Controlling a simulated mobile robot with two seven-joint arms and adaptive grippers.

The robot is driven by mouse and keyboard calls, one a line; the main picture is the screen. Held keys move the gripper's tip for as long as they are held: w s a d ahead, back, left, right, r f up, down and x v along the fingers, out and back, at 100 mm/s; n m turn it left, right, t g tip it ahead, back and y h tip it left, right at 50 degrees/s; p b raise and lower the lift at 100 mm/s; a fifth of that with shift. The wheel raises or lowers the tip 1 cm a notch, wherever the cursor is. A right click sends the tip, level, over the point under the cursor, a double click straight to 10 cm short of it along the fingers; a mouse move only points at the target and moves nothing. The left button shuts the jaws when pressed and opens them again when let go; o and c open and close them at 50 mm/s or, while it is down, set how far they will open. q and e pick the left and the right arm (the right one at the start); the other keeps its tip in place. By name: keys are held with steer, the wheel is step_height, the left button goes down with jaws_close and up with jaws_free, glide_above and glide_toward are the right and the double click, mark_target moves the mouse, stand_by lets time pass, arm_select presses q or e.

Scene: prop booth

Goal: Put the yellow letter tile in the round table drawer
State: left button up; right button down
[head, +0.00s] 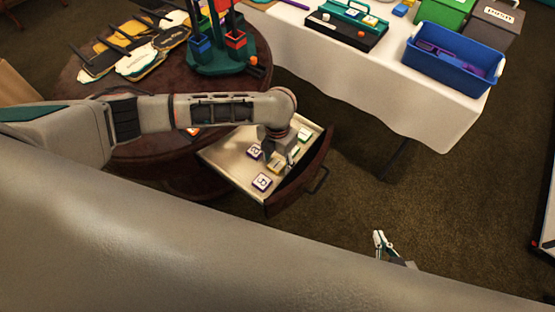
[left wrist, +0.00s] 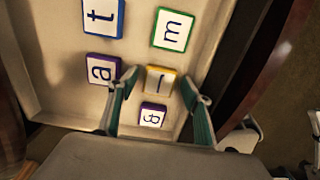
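The round table's drawer (head: 222,152) is pulled out and holds several letter tiles. The yellow-edged letter tile (head: 275,166) is in the drawer area among them. It also shows in the left wrist view (left wrist: 160,80), between the fingers of my left gripper (left wrist: 161,84). Those fingers stand apart, with a gap visible beside the tile; they reach down into the drawer. I cannot tell whether the tile rests fully on the drawer floor. My right gripper (head: 380,240) is over the carpet, right of the drawer; its finger gap is too small to judge.
Beside the yellow tile lie purple-edged tiles "a" (left wrist: 100,69) and "g" (left wrist: 152,115), a green-edged "m" (left wrist: 173,30) and a blue-edged "t" (left wrist: 103,17). The drawer front (head: 300,178) is close by. A white-clothed table (head: 350,85) with a blue bin (head: 450,68) stands behind.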

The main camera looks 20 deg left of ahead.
mark_target(277, 164)
arm_select(q)
steer(key=shift+r, duration=0.1)
step_height(277, 164, up, 12)
steer(key=p, duration=0.3)
stand_by(0.3)
stand_by(0.4)
steer(key=shift+s, duration=0.1)
